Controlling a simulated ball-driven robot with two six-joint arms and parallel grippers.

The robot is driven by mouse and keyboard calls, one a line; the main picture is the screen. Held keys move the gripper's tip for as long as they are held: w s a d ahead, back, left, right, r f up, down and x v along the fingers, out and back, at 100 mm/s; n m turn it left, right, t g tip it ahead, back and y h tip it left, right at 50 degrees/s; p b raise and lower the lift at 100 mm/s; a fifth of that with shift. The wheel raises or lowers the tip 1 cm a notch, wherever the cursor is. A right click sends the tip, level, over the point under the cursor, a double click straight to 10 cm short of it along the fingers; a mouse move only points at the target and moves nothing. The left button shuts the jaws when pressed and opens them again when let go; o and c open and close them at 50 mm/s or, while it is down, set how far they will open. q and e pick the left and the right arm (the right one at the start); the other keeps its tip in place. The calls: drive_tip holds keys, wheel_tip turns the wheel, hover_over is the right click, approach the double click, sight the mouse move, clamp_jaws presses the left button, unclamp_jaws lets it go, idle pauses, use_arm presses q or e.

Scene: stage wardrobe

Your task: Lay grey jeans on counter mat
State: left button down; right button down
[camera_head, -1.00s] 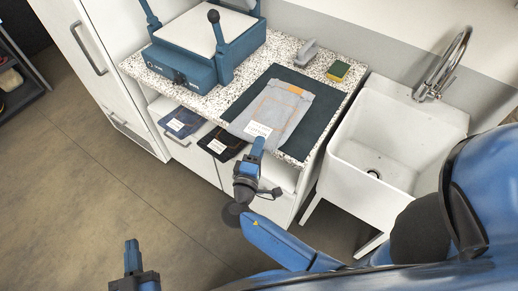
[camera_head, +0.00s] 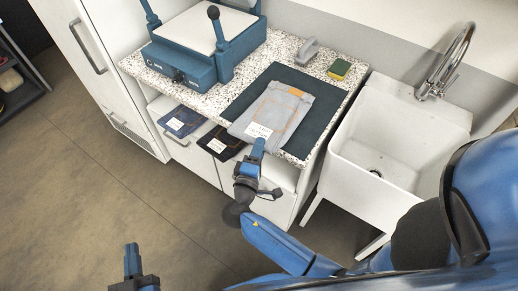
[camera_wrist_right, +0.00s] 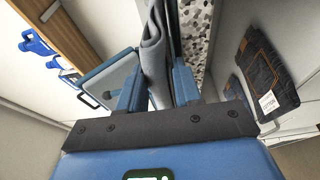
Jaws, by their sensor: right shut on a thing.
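The grey jeans (camera_head: 272,112) lie folded over the dark counter mat (camera_head: 318,92), with a white label near their front edge. My right gripper (camera_head: 257,150) is at the front edge of the counter and shut on the near end of the jeans. In the right wrist view, grey cloth (camera_wrist_right: 154,55) rises from between the fingers of my right gripper (camera_wrist_right: 158,92). My left gripper (camera_head: 132,250) is low over the floor at lower left, away from the counter; its finger gap is not clear.
A blue press (camera_head: 190,62) stands on the left of the speckled counter. A grey-handled tool (camera_head: 307,50) and a yellow-green sponge (camera_head: 340,68) lie at the back. A white sink (camera_head: 390,130) stands to the right. Dark folded jeans (camera_head: 220,142) and a blue garment (camera_head: 181,121) lie below the counter.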

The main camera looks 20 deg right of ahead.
drive_tip(key=shift+f+b, duration=0.3)
unclamp_jaws()
idle(0.6)
drive_tip(key=shift+s+a, duration=0.1)
drive_tip(key=shift+a, duration=0.05)
drive_tip(key=s+a, duration=0.6)
drive_tip(key=a, duration=0.2)
drive_tip(key=shift+s+a, duration=0.2)
drive_tip(key=shift+s, duration=0.15)
idle(0.6)
drive_tip(key=shift+a, duration=0.1)
idle(0.5)
